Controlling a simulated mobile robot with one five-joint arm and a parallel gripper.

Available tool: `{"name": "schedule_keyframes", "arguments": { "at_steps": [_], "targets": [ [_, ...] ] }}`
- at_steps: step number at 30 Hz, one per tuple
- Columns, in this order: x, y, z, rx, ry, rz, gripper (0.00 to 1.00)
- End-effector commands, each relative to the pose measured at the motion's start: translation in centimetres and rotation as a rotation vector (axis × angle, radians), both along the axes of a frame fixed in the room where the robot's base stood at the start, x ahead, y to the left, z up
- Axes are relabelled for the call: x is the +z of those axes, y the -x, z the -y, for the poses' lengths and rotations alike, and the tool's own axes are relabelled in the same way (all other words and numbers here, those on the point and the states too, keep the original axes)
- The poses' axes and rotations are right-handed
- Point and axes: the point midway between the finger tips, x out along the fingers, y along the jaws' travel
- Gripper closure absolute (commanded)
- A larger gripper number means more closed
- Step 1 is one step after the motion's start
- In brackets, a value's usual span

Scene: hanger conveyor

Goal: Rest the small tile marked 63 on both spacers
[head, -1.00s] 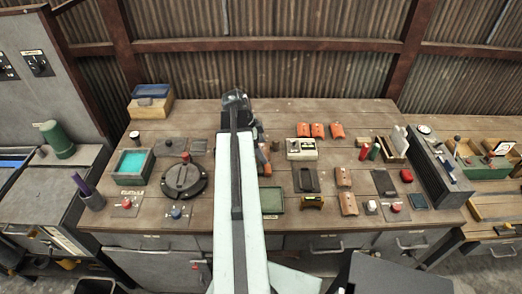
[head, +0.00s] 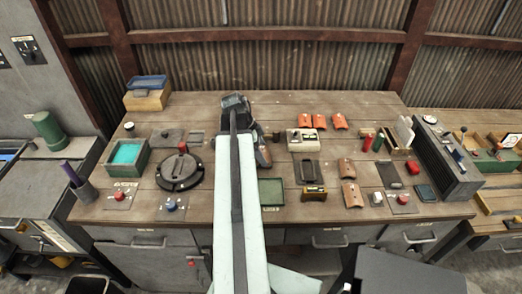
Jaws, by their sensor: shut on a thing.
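My arm reaches over the middle of the workbench (head: 345,222), and my gripper (head: 263,152) is at its far end, partly hidden behind the arm. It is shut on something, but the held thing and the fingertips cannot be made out. I cannot read a 63 on any tile. I cannot tell which of the small parts on the bench are the two spacers.
A round dark fixture (head: 180,170) and a teal-filled box (head: 127,156) stand left of the arm. A green tray (head: 271,192), a dark rectangular block (head: 307,170) and several orange pieces (head: 319,122) lie right of it. A dark ribbed unit (head: 447,162) bounds the right side.

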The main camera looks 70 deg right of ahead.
Motion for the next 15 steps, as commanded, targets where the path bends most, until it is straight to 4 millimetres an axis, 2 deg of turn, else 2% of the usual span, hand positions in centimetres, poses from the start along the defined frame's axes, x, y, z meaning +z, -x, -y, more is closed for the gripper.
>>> {"name": "schedule_keyframes", "arguments": {
  "at_steps": [8, 9, 10, 15],
  "targets": [
    [-0.12, -0.03, -0.01, 0.001, 0.000, 0.000, 0.57],
    [-0.12, -0.04, -0.02, 0.001, 0.000, 0.000, 0.03],
    [-0.12, -0.04, -0.02, 0.001, 0.000, 0.000, 0.00],
    [-0.13, -0.06, -0.03, 0.001, 0.000, 0.000, 0.00]
  ]
}}
